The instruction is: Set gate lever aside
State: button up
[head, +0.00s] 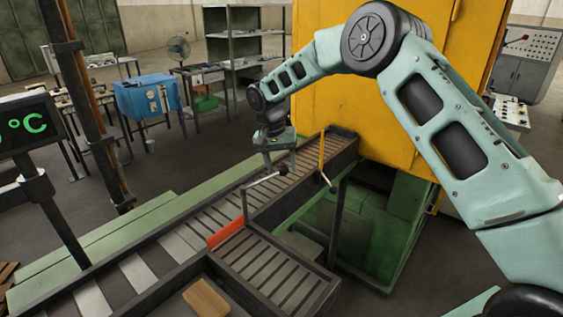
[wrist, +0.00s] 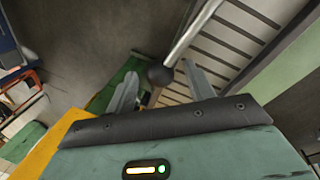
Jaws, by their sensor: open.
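The gate lever (head: 262,180) is a thin pale rod on an upright post beside the roller conveyor. An orange-red gate plate (head: 225,233) lies across the track near the foot of that post. In the wrist view the lever's rod (wrist: 193,33) runs down from the top edge to a dark ball knob (wrist: 160,75). My gripper (head: 281,164) is open at the knob end of the lever. In the wrist view the knob appears between the two fingers of my gripper (wrist: 159,69), with space on both sides. I cannot tell how far down the fingers reach around it.
The conveyor (head: 178,248) runs from the lower left to the yellow furnace (head: 345,110). A side tray (head: 272,275) with slats branches off in front, beside a brown block (head: 206,298).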

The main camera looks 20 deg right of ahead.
jog(key=shift+f, duration=0.2)
grip_shut()
jog(key=shift+s+d+f+m+b, duration=0.1)
jog(key=shift+s+d+m+b, duration=0.1)
jog(key=shift+s+m+b, duration=0.3)
jog(key=shift+s+d+m+b, duration=0.15)
jog(key=shift+s+m+b, duration=0.25)
jog(key=shift+s, duration=0.1)
jog(key=s+a+m+g+y+b, duration=0.1)
jog(key=s+a+m+y+b, duration=0.1)
jog(key=s+m, duration=0.8)
jog(key=shift+s+a+m+b, duration=0.4)
jog(key=shift+s+a+b, duration=0.2)
jog(key=shift+s, duration=0.3)
grip_release()
